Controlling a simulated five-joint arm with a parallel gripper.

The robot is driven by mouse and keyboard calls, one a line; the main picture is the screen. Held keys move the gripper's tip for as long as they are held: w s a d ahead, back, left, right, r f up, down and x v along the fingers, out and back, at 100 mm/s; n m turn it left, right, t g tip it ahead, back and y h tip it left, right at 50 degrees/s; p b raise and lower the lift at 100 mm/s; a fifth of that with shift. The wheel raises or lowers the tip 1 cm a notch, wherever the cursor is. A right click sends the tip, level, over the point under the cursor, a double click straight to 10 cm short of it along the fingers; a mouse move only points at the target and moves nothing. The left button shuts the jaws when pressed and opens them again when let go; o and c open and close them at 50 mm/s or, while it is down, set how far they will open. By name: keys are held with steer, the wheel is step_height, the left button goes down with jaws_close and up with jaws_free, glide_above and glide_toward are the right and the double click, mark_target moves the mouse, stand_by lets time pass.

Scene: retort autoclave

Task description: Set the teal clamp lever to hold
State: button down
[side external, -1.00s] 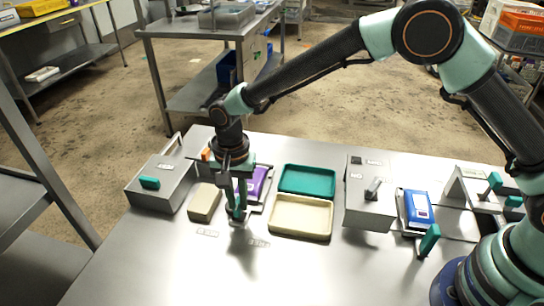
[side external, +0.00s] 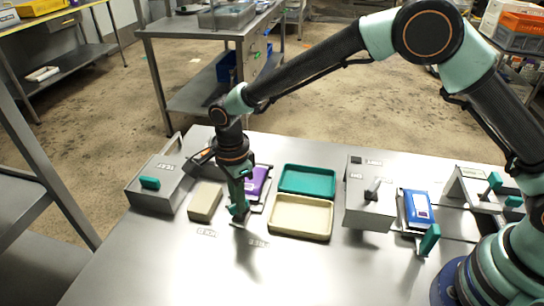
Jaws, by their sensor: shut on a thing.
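My gripper (side external: 239,213) points down at the front of the purple-pouch station, between two small floor labels. It is shut on the teal clamp lever (side external: 238,210), which is mostly hidden by the similarly teal fingers. The left label (side external: 206,233) seems to read HOLD and the right label (side external: 257,243) FREE, both upside down and small. The lever's exact angle cannot be told. The purple pouch (side external: 258,181) lies just behind and right of the fingers, partly covered by my gripper.
A teal tray (side external: 307,180) and a cream tray (side external: 301,227) lie right. Another teal lever (side external: 429,240) stands by a blue pouch (side external: 417,208). The front table is clear.

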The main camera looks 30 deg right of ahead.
steer(key=shift+d+r+m, duration=0.1)
steer(key=shift+m, duration=0.3)
steer(key=c, duration=0.8)
jaws_free()
steer(key=shift+r, duration=0.1)
step_height(320, 180, up, 12)
steer(key=shift+f, duration=0.1)
